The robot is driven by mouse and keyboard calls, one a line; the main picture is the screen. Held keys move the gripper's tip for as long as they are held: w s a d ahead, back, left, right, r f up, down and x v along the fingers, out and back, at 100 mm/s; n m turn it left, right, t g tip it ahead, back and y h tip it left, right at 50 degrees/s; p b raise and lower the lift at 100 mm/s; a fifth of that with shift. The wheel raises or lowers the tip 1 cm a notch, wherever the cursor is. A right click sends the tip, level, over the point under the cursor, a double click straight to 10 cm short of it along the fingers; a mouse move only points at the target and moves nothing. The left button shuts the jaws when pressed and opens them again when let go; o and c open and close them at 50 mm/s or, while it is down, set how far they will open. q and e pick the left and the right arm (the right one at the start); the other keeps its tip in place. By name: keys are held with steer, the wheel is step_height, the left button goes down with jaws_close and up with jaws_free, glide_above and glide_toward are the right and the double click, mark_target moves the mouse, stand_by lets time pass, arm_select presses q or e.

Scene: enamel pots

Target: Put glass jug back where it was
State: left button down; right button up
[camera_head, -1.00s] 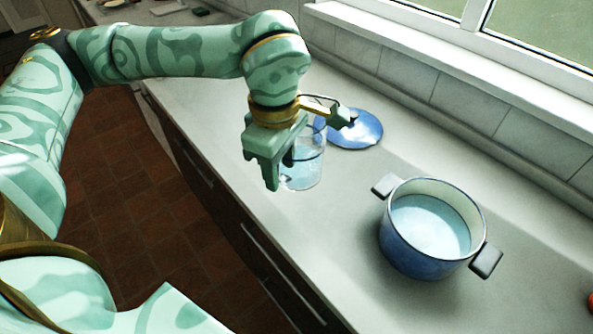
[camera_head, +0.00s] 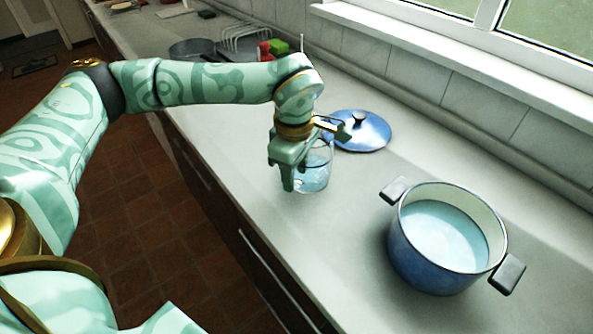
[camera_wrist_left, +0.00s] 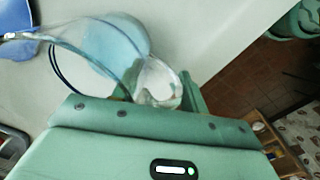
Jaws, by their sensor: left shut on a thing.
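The clear glass jug (camera_head: 313,177) holds bluish liquid and is upright over the counter, in front of the blue lid (camera_head: 362,131). My left gripper (camera_head: 301,160) is shut on the jug at its upper part. Its fingers hide some of the jug. I cannot tell for sure whether the base touches the counter. In the left wrist view the jug (camera_wrist_left: 155,82) lies between the fingers, with its bluish contents showing. My right gripper is not in view.
A blue pot (camera_head: 410,262) with pale liquid and two dark handles stands at the right. A wire rack (camera_head: 243,42) and a dark pan (camera_head: 190,50) stand farther back. The counter's front edge runs close by the jug. Bare counter (camera_head: 345,225) lies between jug and pot.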

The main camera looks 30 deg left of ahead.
arm_select(q)
steer(key=shift+r, duration=0.15)
steer(key=c, duration=0.8)
jaws_free()
steer(key=shift+s+f, duration=0.1)
steer(key=shift+f, duration=0.1)
steer(key=shift+o, duration=0.2)
step_height(320, 180, up, 12)
steer(key=p, duration=0.4)
steer(key=shift+s+r, duration=0.15)
steer(key=shift+r, duration=0.05)
